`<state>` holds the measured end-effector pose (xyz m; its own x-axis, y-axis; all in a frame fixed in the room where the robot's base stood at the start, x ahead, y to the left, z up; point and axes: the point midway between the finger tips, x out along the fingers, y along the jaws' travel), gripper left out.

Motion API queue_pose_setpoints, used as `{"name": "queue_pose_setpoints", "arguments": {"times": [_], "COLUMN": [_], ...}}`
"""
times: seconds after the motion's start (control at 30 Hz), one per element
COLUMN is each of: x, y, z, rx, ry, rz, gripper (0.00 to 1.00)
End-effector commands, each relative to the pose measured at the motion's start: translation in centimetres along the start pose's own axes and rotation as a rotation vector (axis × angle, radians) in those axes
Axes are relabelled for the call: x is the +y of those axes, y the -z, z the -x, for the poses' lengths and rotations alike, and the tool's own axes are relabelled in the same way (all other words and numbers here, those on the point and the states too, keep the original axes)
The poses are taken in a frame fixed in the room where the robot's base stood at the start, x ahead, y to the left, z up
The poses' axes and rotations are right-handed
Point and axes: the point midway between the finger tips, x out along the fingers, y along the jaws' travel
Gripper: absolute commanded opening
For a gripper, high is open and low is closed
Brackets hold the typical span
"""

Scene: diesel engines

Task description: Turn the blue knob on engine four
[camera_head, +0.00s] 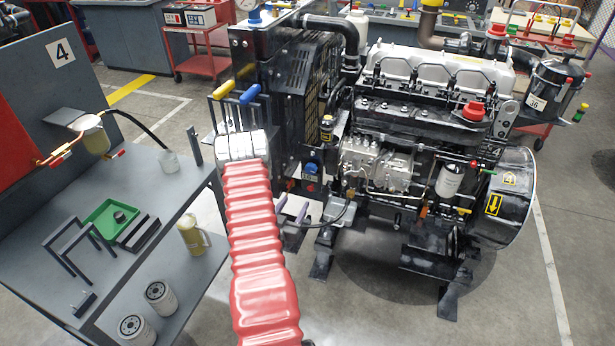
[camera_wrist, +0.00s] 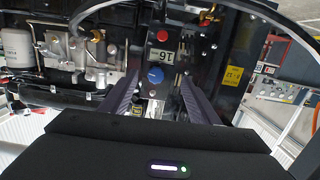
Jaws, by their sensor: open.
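The blue knob (camera_wrist: 155,75) is on a dark panel of engine four, in the middle of the wrist view, below a label and a red button. In the head view a small blue knob (camera_head: 312,188) shows low on the engine's (camera_head: 410,130) left side. My gripper (camera_wrist: 160,82) is open and empty. Its two dark fingers stand either side of the knob in the wrist view; I cannot tell how far short of it they are. In the head view the fingertips (camera_head: 292,207) show just left of and below the knob, past my red-sleeved arm, which hides the rest.
A grey bench (camera_head: 185,265) with a green tray (camera_head: 110,218), a jug and filters stands at the left. Yellow and blue handles (camera_head: 250,93) rise behind my arm. In the wrist view a hose (camera_wrist: 262,12) and pipes run near the panel. Open floor lies at the right.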

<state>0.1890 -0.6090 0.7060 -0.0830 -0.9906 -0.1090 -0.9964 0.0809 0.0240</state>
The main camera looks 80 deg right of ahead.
Motion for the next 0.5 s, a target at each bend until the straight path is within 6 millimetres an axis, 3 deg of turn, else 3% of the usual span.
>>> {"name": "queue_pose_setpoints", "arguments": {"times": [0.17, 0.5], "x": [0.2, 0.3], "y": [2.5, 2.8], "z": [0.0, 0.0], "rx": [0.101, 0.110], "ry": [-0.012, -0.013], "rz": [-0.002, -0.002], "gripper": [0.55, 0.55]}}
